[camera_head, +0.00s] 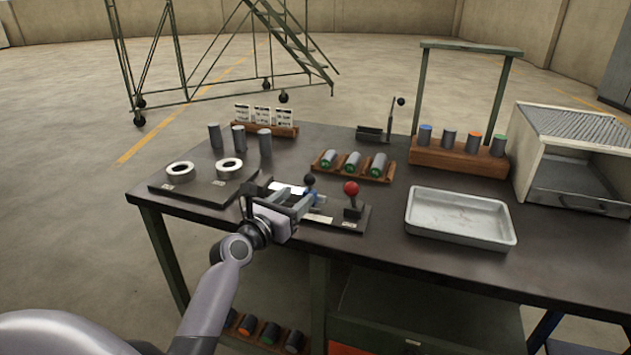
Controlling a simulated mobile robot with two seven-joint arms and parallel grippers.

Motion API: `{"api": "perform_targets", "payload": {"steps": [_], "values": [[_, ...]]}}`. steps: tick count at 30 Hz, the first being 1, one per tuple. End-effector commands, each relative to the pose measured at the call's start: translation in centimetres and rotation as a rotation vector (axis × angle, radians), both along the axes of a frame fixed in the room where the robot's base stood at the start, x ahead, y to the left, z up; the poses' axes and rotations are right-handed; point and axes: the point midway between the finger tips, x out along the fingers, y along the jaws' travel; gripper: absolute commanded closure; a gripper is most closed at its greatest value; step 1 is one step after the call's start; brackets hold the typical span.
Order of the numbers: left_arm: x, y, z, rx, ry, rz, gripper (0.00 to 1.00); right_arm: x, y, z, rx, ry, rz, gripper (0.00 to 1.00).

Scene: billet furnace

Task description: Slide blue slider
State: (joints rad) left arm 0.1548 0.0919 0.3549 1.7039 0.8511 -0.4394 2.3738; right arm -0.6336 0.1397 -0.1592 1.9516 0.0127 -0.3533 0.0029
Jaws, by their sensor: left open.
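The blue slider (316,200) shows as a small blue part on a dark control panel (345,221) near the table's front edge. A black ball knob (310,180) stands just above it. My left gripper (285,193) is open, reaching over the panel's left end from the front left. It hides the left part of the panel and some of the slider. I cannot tell whether its fingers touch the slider. A red ball-topped lever (351,190) stands on the panel's right side. My right gripper is not in view.
A black plate with two pale rings (229,167) lies left of the gripper. Several billets (353,160) rest in a wooden rack behind the panel. A metal tray (460,218) is on the right, with a furnace box (569,165) beyond. Bare table lies between panel and tray.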

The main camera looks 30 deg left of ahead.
Motion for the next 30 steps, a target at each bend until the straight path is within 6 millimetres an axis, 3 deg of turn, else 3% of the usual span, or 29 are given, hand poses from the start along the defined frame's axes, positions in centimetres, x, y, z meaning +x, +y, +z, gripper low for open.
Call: {"api": "perform_targets", "payload": {"steps": [18,30], "values": [[6.5,0.3,0.0,0.000,-0.002,0.000,0.47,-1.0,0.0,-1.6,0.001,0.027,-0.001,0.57],[7.0,0.3,0.0,0.000,-0.001,0.000,0.47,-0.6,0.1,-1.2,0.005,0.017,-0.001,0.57]]}}
